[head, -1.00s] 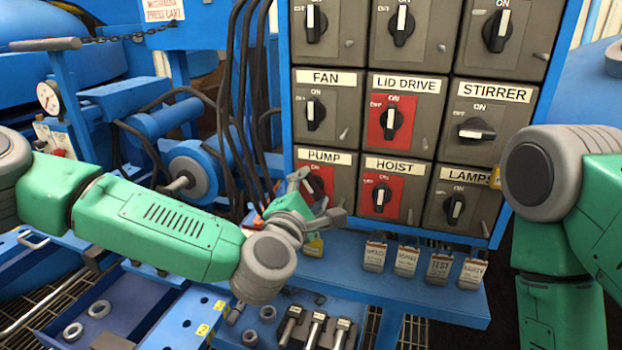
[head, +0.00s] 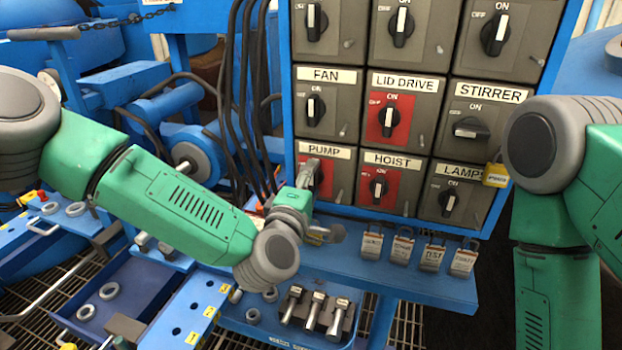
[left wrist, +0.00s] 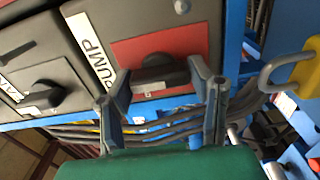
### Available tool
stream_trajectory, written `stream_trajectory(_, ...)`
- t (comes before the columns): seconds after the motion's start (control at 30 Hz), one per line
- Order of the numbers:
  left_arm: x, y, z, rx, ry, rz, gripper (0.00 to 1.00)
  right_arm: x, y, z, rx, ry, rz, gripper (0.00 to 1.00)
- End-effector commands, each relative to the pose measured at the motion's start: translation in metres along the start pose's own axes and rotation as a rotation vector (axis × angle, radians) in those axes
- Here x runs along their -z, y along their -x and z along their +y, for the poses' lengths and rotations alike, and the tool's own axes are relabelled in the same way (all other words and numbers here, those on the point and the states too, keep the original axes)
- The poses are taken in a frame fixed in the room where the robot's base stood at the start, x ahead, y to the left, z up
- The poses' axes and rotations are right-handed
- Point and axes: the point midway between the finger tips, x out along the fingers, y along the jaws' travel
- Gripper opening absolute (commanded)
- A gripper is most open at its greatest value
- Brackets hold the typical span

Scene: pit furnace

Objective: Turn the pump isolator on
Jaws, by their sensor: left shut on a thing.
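The pump isolator is a dark rotary knob on a red plate under the PUMP label (head: 325,151), lower left on the switch panel. In the head view my left gripper (head: 307,180) covers most of it. The left wrist view shows the knob (left wrist: 155,70) between the two grey fingers of my left gripper (left wrist: 158,85), which is shut on it. I cannot tell exactly which way the knob points. My right arm (head: 560,190) stands at the right; its gripper is out of view.
The HOIST switch (head: 378,187) is right of the pump isolator, and the FAN switch (head: 314,108) is above it. A yellow padlock (head: 496,175) hangs near LAMPS. Several tagged padlocks (head: 402,247) hang along the blue ledge (head: 440,283) below. Black cables (head: 238,100) run down left of the panel.

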Motion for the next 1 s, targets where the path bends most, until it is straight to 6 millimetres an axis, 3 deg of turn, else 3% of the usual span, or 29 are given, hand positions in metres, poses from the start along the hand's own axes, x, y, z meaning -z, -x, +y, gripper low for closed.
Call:
stream_trajectory(0.37,-0.003,0.002,-0.006,0.014,-0.008,-0.007,0.19,0.000,0.000,0.000,0.000,0.000,0.000,0.40)
stream_trajectory(0.4,-0.003,0.002,-0.006,0.014,-0.008,-0.008,0.51,0.000,0.000,0.000,0.000,0.000,0.000,0.40)
stream_trajectory(0.47,-0.003,0.002,-0.006,0.013,-0.008,-0.007,0.69,0.000,0.000,0.000,0.000,0.000,0.000,0.40)
stream_trajectory(0.83,-0.001,0.005,-0.002,0.006,-0.006,-0.004,0.69,-0.002,0.001,0.000,0.000,0.000,0.002,0.40)
stream_trajectory(1.0,-0.002,0.028,-0.002,0.007,-0.005,-0.005,0.69,-0.002,0.001,0.000,0.000,0.000,0.003,0.40)
